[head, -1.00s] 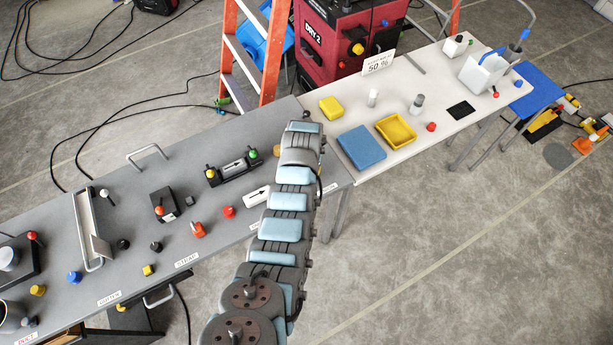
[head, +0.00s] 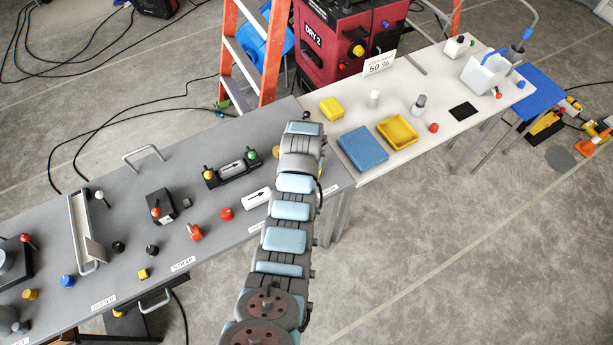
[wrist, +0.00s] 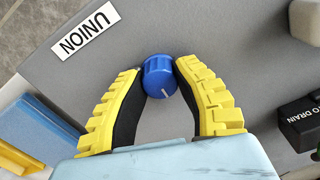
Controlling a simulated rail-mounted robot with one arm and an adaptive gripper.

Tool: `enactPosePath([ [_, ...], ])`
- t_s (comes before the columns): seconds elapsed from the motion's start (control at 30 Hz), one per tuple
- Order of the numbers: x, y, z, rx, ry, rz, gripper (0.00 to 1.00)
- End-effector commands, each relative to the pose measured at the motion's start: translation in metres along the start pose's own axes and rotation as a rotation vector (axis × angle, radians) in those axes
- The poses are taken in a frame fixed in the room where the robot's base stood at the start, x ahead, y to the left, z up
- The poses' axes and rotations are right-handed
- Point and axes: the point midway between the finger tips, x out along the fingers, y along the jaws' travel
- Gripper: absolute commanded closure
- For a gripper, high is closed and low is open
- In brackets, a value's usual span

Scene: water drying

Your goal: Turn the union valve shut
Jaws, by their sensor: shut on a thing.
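The union valve is a blue ribbed knob (wrist: 160,76) with a white line on its face, in the wrist view near the UNION label (wrist: 86,31). My gripper (wrist: 158,75) has yellow-backed, black-padded fingers on either side of the knob, and it is shut on the knob. The white line points toward the lower right in the wrist view.
A black block marked TO DRAIN (wrist: 302,124) stands right of the gripper in the wrist view. Several small knobs stand on the grey bench (head: 130,215).

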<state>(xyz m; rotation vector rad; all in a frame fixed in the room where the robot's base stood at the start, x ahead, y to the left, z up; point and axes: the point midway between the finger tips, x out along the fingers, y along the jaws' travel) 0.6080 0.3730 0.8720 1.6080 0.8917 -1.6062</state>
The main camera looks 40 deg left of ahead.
Motion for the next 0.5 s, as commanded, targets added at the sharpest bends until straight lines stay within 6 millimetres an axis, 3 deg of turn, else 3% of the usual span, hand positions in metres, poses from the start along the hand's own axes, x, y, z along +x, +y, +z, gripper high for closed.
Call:
enactPosePath([
  [0.47, 0.0021, 0.0002, 0.0015, -0.013, -0.003, 0.000, 1.00],
  [0.5, 0.0021, 0.0001, 0.0015, -0.013, -0.003, -0.001, 0.61],
])
